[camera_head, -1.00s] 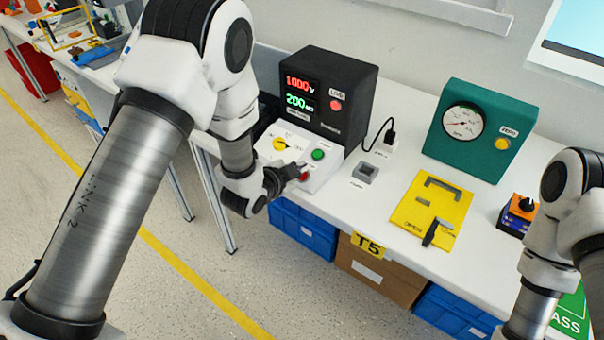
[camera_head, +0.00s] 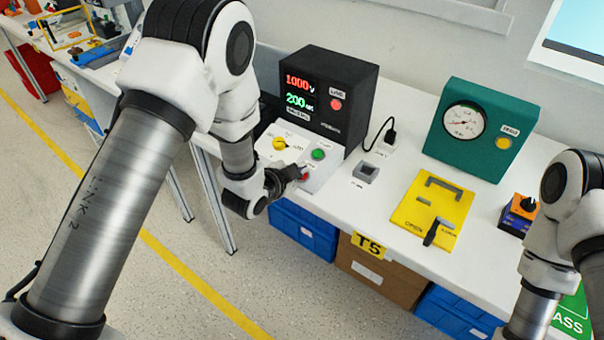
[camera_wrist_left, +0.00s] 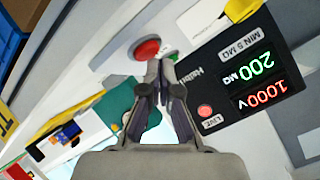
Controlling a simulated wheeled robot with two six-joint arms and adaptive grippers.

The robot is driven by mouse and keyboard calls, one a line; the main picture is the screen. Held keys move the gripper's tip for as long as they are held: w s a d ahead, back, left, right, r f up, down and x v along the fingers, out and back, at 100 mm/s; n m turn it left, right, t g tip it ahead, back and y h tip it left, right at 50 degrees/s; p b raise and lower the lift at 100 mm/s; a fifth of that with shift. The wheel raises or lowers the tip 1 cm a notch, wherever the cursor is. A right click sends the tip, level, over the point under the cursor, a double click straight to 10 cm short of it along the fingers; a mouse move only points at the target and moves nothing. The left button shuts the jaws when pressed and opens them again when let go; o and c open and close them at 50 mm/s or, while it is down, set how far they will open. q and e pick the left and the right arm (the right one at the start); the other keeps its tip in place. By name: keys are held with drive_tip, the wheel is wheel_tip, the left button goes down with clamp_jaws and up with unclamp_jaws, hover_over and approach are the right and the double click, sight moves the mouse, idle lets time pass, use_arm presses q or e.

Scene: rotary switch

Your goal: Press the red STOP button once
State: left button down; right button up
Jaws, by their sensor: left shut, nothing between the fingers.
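The red button (camera_head: 305,177) sits on the sloped white control panel at the front of the black tester, nearest the table's front edge. In the left wrist view the red button (camera_wrist_left: 147,49) shows whole, just beyond and slightly left of the fingertips. My left gripper (camera_head: 298,173) is shut and empty, with its tips right beside the button. The shut fingertips of my left gripper (camera_wrist_left: 161,66) also show in the wrist view. I cannot tell whether they touch the button. My right arm (camera_head: 550,265) shows at the right edge, but its gripper is out of view.
A green button (camera_head: 318,155) and yellow rotary switch (camera_head: 280,144) share the panel. The black tester (camera_head: 350,85) reads 1000 V and 200 MΩ, with a red LIVE lamp (camera_head: 336,104). A grey socket block (camera_head: 366,172), yellow plate (camera_head: 410,208) and teal gauge box (camera_head: 480,125) stand to the right.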

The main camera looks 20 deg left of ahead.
use_arm(q)
drive_tip(key=shift+w+f+b, duration=0.1)
drive_tip(key=shift+f+b, duration=0.25)
drive_tip(key=shift+f, duration=0.1)
idle(0.3)
drive_tip(key=shift+r, duration=0.1)
drive_tip(key=shift+s+r+p, duration=0.25)
drive_tip(key=shift+r+p, duration=0.35)
drive_tip(key=shift+r, duration=0.15)
drive_tip(key=shift+r, duration=0.1)
drive_tip(key=r+p, duration=0.1)
drive_tip(key=s+r+p, duration=0.1)
drive_tip(key=r, duration=0.1)
drive_tip(key=r+p, duration=0.1)
drive_tip(key=shift+s+a+r, duration=0.25)
drive_tip(key=shift+a+r, duration=0.05)
idle(0.6)
